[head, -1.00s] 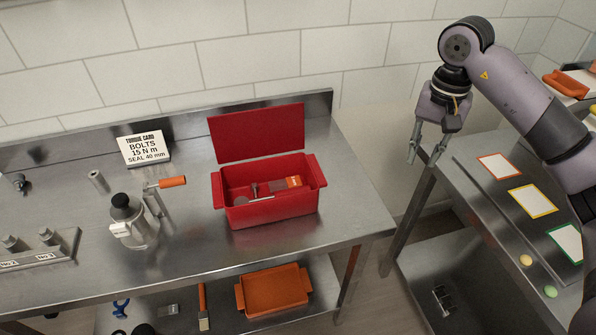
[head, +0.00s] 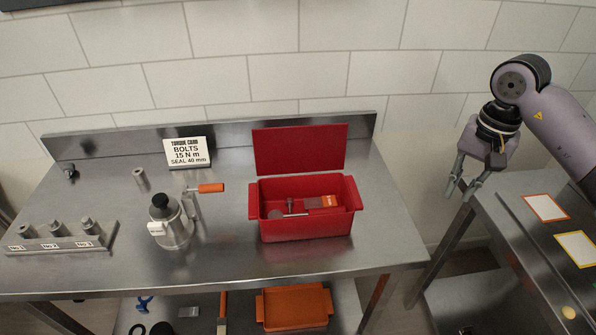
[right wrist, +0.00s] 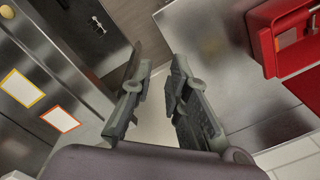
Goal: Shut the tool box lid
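The red tool box (head: 306,228) stands on the steel table, with its red lid (head: 299,149) raised upright at the back. Inside lie a few tools and an orange-and-red item. The box also shows at the upper right of the right wrist view (right wrist: 268,40). My right gripper (head: 459,190) hangs to the right of the table, apart from the box, open and empty. Its spread fingers also show in the right wrist view (right wrist: 160,115). My left gripper is not in view.
A bolt rack (head: 60,240) is at far left. An orange tray (head: 294,306) sits on the lower shelf. A second table (head: 530,240) is at right.

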